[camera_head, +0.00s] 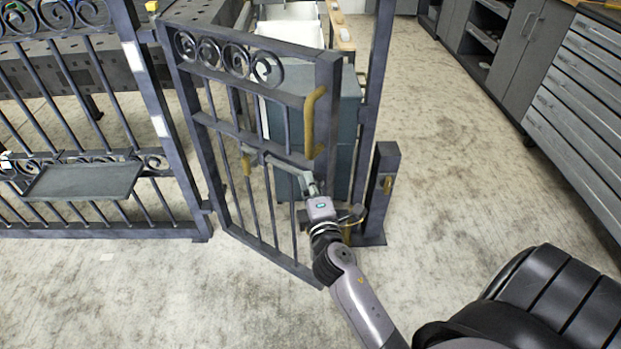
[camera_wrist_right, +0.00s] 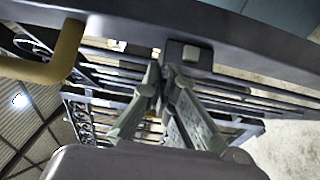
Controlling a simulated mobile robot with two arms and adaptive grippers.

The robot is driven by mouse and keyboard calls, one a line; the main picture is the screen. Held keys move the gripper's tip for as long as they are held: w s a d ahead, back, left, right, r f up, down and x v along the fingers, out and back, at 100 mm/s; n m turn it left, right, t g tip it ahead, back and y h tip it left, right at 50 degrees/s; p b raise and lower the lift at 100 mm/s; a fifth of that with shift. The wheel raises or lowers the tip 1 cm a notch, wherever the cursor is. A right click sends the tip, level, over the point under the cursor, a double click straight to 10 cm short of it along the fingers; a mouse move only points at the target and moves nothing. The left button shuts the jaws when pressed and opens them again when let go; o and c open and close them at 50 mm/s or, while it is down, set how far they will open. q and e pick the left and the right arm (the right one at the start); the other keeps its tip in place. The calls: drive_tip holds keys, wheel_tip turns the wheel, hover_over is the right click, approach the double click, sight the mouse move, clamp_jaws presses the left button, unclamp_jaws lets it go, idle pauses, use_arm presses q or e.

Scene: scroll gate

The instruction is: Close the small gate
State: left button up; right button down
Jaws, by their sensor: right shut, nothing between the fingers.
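The small gate (camera_head: 217,165) is dark grey metal with scrolls along its top. It hangs from the post on its left and stands ajar, its free edge swung toward me and apart from the short post (camera_head: 378,215) on the right. A yellow handle (camera_head: 313,120) is on the free-edge upright; it also shows in the wrist view (camera_wrist_right: 68,55). My right gripper (camera_head: 308,180) is shut and empty, beside the free-edge upright below the handle. In the wrist view its fingers (camera_wrist_right: 165,75) point at the gate frame (camera_wrist_right: 225,35); contact is unclear. My left gripper is out of view.
A fixed scroll fence (camera_head: 75,110) with a grey shelf (camera_head: 83,181) stands on the left. A dark blue-grey cabinet (camera_head: 340,95) is behind the gate. Drawer units (camera_head: 580,90) line the right side. The floor (camera_head: 460,140) right of the short post is clear.

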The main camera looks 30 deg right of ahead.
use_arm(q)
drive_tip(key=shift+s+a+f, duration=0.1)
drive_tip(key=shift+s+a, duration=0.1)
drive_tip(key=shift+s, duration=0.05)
